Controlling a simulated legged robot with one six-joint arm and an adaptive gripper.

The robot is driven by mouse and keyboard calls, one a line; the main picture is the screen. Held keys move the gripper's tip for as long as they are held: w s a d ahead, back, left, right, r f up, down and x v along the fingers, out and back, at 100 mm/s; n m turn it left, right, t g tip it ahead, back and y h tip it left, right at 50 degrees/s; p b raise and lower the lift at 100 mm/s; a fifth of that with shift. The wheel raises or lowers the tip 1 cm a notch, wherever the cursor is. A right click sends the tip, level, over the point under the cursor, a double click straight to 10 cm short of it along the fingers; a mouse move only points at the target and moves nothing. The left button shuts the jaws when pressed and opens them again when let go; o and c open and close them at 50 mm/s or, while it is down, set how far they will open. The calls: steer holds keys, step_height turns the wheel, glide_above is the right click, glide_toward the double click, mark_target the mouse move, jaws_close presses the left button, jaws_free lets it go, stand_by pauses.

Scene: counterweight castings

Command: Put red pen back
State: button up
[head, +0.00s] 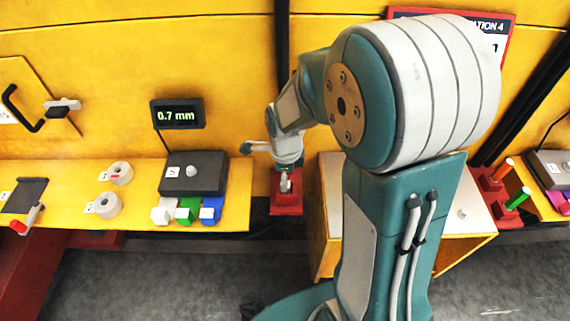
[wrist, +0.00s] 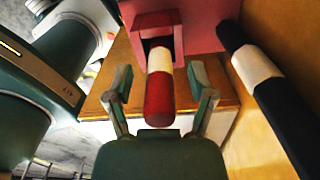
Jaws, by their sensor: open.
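The red pen (wrist: 159,98), a thick cylinder with a red end and a white section, shows in the wrist view. Its white end reaches into the opening of a red holder (wrist: 182,38). My gripper (wrist: 162,84) is open, with one finger on each side of the pen and gaps between fingers and pen. In the head view my gripper (head: 287,172) is just above the red holder (head: 287,208), beside the yellow wall. The pen is hard to make out there.
A black bar (wrist: 285,115) with a white band is close right of the holder in the wrist view. A yellow-sided cabinet (head: 331,225) stands right of the holder. A shelf (head: 140,215) at left carries a grey box, tape rolls and coloured blocks. An orange pen (head: 503,169) and a green pen (head: 518,198) stand at far right.

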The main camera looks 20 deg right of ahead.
step_height(320, 180, up, 18)
stand_by(1.1)
stand_by(0.4)
steer(key=s+r+n+t, duration=0.1)
steer(key=s+n+t, duration=0.4)
steer(key=s+n, duration=0.9)
steer(key=shift+r+n+t, duration=0.3)
steer(key=shift+n, duration=4.1)
steer(key=shift+s, duration=0.1)
